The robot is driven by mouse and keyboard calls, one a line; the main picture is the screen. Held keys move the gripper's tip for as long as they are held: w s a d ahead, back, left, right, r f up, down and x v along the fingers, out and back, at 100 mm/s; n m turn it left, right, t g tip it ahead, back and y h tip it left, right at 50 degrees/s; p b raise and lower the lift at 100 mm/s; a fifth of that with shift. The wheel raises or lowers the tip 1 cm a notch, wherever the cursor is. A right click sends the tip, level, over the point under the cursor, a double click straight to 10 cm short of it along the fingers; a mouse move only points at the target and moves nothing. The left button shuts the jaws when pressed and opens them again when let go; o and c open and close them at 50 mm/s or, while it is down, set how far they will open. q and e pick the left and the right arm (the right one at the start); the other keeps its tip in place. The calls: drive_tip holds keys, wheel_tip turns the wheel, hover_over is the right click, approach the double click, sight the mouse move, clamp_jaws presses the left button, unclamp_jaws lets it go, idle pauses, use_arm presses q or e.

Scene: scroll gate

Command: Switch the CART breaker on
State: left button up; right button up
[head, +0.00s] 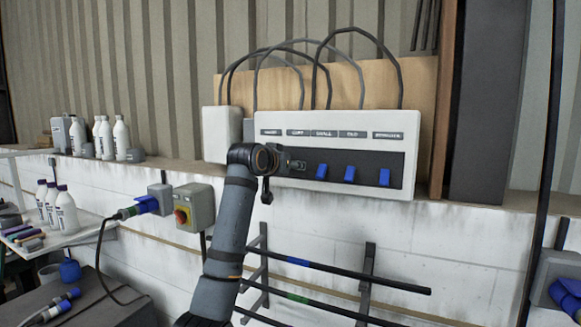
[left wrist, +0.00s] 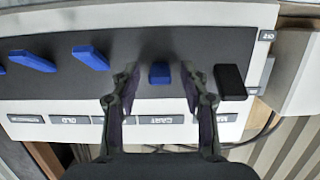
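The breaker panel (head: 410,150) is a white box on the ledge with a dark strip of switches under a row of labels. In the left wrist view the picture is turned over, and the label CART (left wrist: 160,119) lies in line with a short-looking blue breaker lever (left wrist: 160,74). My left gripper (left wrist: 160,85) is open, with one finger on each side of this lever; contact cannot be told. In the head view my left gripper (head: 298,165) is at the panel's left part and hides the CART lever. My right gripper is not in view.
A black lever (left wrist: 230,81) and a blue lever (left wrist: 91,57) flank the CART lever. More blue levers (head: 349,173) lie to the right in the head view. White bottles (head: 121,138) stand on the ledge. A rail rack (head: 365,275) is below the panel.

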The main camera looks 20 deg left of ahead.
use_arm(q)
drive_tip(key=v, duration=1.2)
drive_tip(key=shift+w+d, duration=0.1)
